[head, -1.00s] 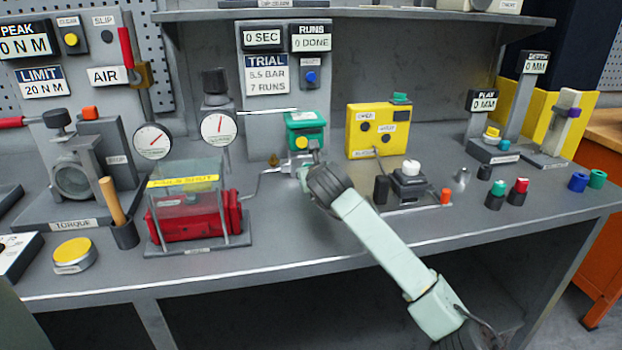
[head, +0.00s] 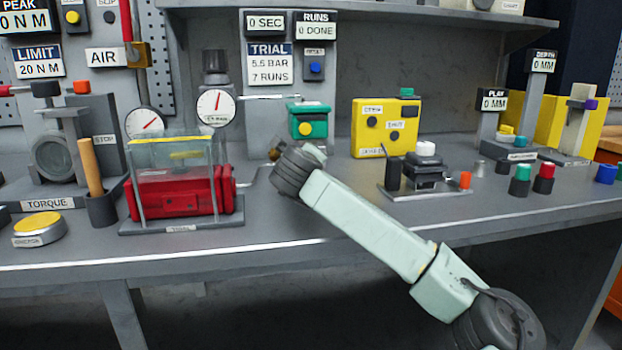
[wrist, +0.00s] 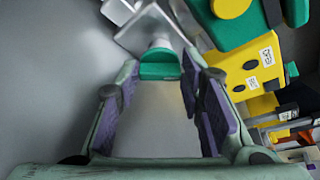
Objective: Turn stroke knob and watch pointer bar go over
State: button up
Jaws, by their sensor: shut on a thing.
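In the wrist view a green knob (wrist: 160,65) on a pale round stem sits between my fingertips. My gripper (wrist: 160,75) is shut on this knob. I see no label that names it the stroke knob. In the head view my wrist hides the knob and fingers, in front of the green box (head: 308,127). The red actuator (head: 180,196) stands left of my wrist under a clear guard. A yellow piece (head: 186,155) shows through the guard; I cannot tell whether it is the pointer bar.
A yellow box (head: 386,143) and a small black device with a white knob (head: 426,148) stand to the right. Gauges (head: 215,107) stand behind the guard. The runs sign (head: 315,31) reads 0 done. The bench front (head: 200,255) is clear.

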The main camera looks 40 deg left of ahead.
jog(key=shift+s+b, duration=0.1)
jog(key=shift+b, duration=0.35)
jog(key=o, duration=1.2)
jog(key=shift+c, duration=0.2)
